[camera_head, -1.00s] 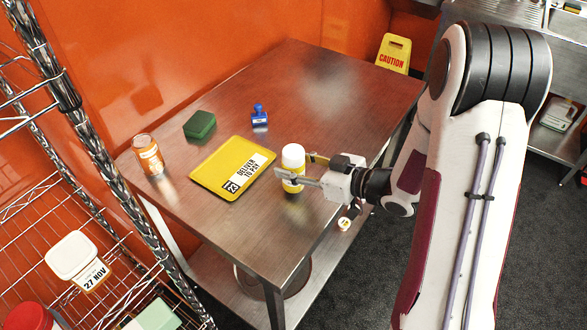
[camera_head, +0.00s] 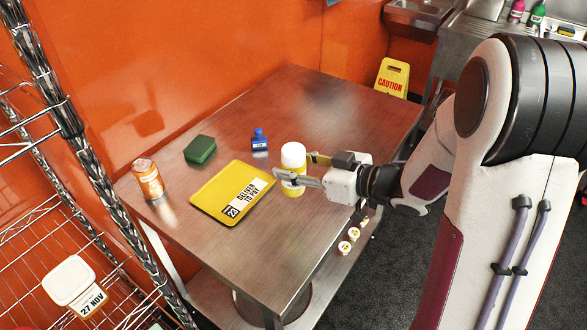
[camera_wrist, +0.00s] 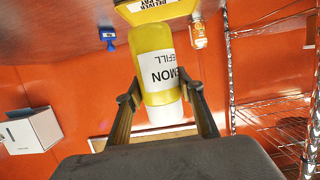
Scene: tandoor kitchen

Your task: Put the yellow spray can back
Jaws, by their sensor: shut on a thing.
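My gripper (camera_head: 300,180) is shut on a yellow can with a white cap (camera_head: 293,188), at the right-hand side of the table in the head view. The can is upright there; I cannot tell whether its base touches the tabletop. In the wrist view the yellow can (camera_wrist: 158,65) sits between my two fingers, white cap towards the gripper. Its upside-down label ends in "MON" and "EFILL".
On the steel table (camera_head: 320,110) are an orange can (camera_head: 148,180), a green block (camera_head: 200,150) and a blue stamp-like object (camera_head: 259,140). A wire rack (camera_head: 30,215) stands at left, bearing a white tub (camera_head: 70,280). A caution sign (camera_head: 392,78) stands behind.

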